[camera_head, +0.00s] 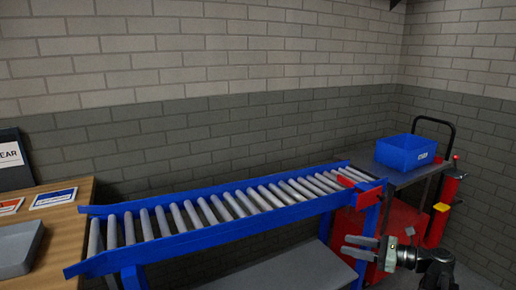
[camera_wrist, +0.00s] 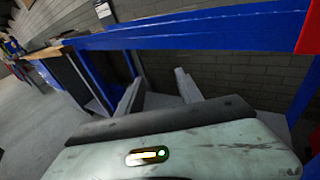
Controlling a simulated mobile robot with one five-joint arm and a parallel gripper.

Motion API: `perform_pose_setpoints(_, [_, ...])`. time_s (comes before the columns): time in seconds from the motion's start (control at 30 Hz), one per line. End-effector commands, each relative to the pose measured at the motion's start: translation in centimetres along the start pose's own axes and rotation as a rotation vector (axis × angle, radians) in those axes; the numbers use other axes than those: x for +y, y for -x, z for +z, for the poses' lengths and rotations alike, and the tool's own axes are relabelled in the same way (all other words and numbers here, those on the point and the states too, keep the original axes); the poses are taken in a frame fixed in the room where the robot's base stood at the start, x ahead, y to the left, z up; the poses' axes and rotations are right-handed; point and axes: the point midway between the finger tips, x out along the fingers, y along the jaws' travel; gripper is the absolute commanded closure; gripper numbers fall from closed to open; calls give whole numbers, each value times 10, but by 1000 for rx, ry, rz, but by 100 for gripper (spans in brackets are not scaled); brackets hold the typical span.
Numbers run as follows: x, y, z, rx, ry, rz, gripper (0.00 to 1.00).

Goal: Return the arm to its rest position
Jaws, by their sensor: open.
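My gripper (camera_head: 348,246) is at the lower right of the head view, in front of the right end of the roller conveyor. Its two fingers point left and stand apart, with nothing between them. In the wrist view my gripper (camera_wrist: 159,77) also shows open and empty, with the conveyor's blue frame (camera_wrist: 200,30) beyond and above the fingers. Part of my dark arm shows behind the gripper at the lower right of the head view.
The blue roller conveyor (camera_head: 240,224) spans the middle, with a red stop (camera_head: 358,182) at its right end. A blue bin (camera_head: 404,154) stands on a cart at right. A wooden table (camera_head: 62,225) with a grey tray (camera_head: 18,248) is at left. Brick walls stand behind.

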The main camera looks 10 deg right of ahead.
Motion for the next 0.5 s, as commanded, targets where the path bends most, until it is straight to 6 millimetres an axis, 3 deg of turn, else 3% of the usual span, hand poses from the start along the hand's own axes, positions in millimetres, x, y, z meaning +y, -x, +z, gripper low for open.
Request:
perform_pose_setpoints(0.03, [18, -46, -6, 49, 21, 81, 57])
perform_pose_setpoints(0.1, [45, -100, -20, 131, 73, 181, 57])
perform_pose_setpoints(0.23, [107, -187, -54, 301, 253, 385, 57])
perform_pose_setpoints(0.33, [151, -230, -83, 420, 435, 536, 57])
perform_pose_setpoints(0.5, [204, -263, -127, 581, 781, 781, 57])
